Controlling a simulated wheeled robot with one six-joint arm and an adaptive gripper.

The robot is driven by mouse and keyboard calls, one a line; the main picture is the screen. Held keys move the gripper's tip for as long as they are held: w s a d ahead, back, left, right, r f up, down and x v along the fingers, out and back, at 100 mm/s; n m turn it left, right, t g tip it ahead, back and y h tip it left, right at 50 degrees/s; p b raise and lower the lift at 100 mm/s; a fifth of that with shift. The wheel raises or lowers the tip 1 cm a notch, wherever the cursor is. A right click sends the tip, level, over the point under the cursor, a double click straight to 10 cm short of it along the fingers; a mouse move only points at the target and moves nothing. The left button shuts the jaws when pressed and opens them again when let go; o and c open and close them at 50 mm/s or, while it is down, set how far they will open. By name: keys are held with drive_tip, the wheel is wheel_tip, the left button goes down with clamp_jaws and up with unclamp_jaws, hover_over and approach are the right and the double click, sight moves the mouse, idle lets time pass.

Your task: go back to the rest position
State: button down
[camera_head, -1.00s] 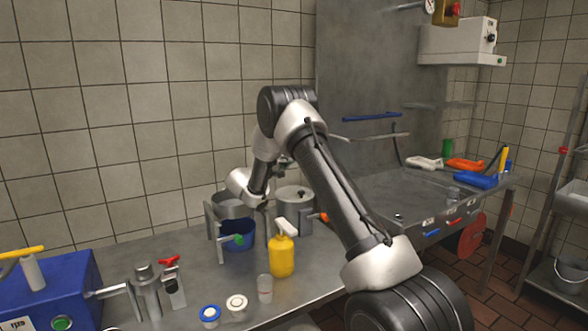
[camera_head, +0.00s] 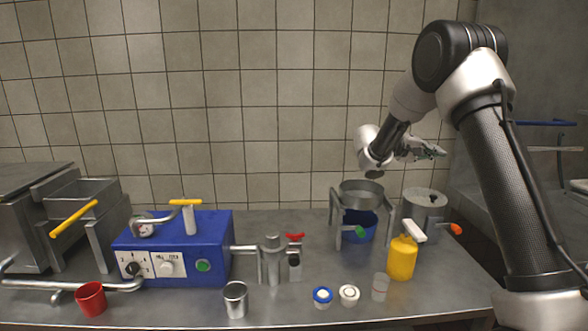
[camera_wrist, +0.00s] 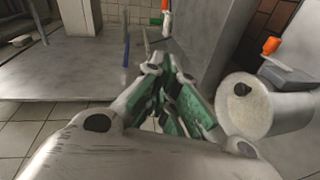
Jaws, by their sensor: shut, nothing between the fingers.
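My gripper (camera_head: 430,151) is held in the air in the head view, above and behind the round silver pot (camera_head: 425,205) at the right of the counter. It points to the right. In the wrist view its green-padded fingers (camera_wrist: 172,98) are drawn together with nothing between them. My arm reaches up from the lower right and bends down to the gripper. The fingers touch none of the vessels.
The tiled wall stands behind.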

drive_tip(key=s+d+r+m+g+y, duration=0.1)
drive_tip(key=s+r+y, duration=0.25)
drive_tip(key=s, duration=0.95)
drive_tip(key=s+r+g+y, duration=0.1)
drive_tip(key=s+r+y, duration=0.25)
drive_tip(key=s, duration=0.85)
drive_tip(key=s+a+f+t+y, duration=0.2)
drive_tip(key=s+a+f+y, duration=0.1)
drive_tip(key=s, duration=0.6)
drive_tip(key=s+a+f+n+t+y, duration=0.1)
drive_tip(key=s+a+f+t+y, duration=0.1)
drive_tip(key=s+a+y, duration=0.3)
drive_tip(key=s+a+f, duration=0.1)
drive_tip(key=s+a, duration=0.2)
drive_tip(key=s, duration=0.1)
drive_tip(key=shift+y, duration=0.4)
